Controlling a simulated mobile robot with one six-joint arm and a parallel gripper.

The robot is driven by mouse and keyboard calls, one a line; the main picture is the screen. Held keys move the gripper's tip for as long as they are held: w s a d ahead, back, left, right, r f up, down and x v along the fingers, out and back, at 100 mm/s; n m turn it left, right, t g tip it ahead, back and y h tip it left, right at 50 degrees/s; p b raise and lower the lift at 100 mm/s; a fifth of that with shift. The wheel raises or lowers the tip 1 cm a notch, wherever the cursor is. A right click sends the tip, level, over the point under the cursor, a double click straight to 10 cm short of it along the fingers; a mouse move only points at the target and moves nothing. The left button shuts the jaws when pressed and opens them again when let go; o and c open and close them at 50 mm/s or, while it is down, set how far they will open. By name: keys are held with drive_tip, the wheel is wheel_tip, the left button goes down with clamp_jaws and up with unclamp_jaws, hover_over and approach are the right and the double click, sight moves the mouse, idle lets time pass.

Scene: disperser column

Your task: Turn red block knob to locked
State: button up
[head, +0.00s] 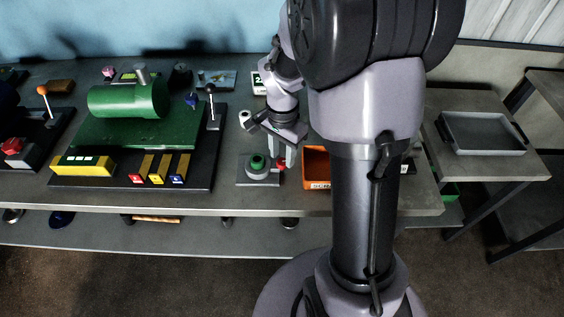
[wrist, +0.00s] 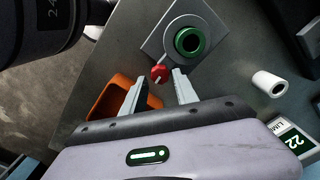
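The red knob (wrist: 159,74) is a small red piece with a thin pale pin. It sits at the corner of a grey plate (wrist: 160,42) that carries a green ring-shaped part (wrist: 189,41). In the head view the red knob (head: 281,163) shows just right of the green part (head: 257,164), partly hidden by my gripper (head: 285,152). In the wrist view my gripper (wrist: 160,78) is open, one finger on each side of the red knob. I see gaps between the knob and both fingers. I cannot tell whether the fingertips reach down to its height.
An orange bin (head: 316,165) stands close right of the plate. A white roll (wrist: 268,83) and a numbered display (wrist: 293,141) lie nearby. A green machine (head: 128,103) with levers fills the bench's left. A grey tray (head: 484,132) sits on a side table.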

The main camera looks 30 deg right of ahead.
drive_tip(key=shift+f, duration=0.95)
clamp_jaws()
drive_tip(key=m+b, duration=0.2)
drive_tip(key=m, duration=0.2)
drive_tip(key=shift+m+b, duration=0.5)
drive_tip(key=shift+m, duration=1.1)
